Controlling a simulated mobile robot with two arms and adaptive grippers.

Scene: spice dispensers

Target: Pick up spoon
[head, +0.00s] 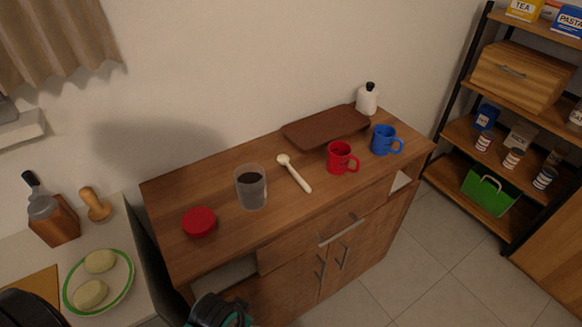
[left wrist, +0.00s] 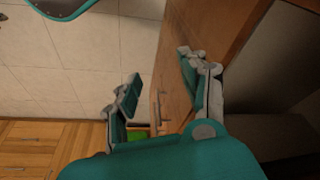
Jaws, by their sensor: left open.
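A white spoon (head: 297,176) lies on the wooden cabinet top (head: 230,225) in the head view, its bowl end toward the wall and its handle toward the front. It lies between a glass jar (head: 252,194) with dark contents and a red mug (head: 341,160). My left gripper shows in the left wrist view (left wrist: 160,88) with its two fingers apart and nothing between them, close to the cabinet front. A teal and dark gripper part (head: 220,313) shows at the bottom of the head view, below and well apart from the spoon. The spoon is not visible in the left wrist view. My right gripper is not identifiable.
A red lid (head: 199,222) lies left of the jar. A blue mug (head: 385,141), a brown board (head: 326,127) and a white bottle (head: 367,99) stand toward the right and back. Drawer and door handles (head: 340,229) stick out from the cabinet front. Wood around the spoon is bare.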

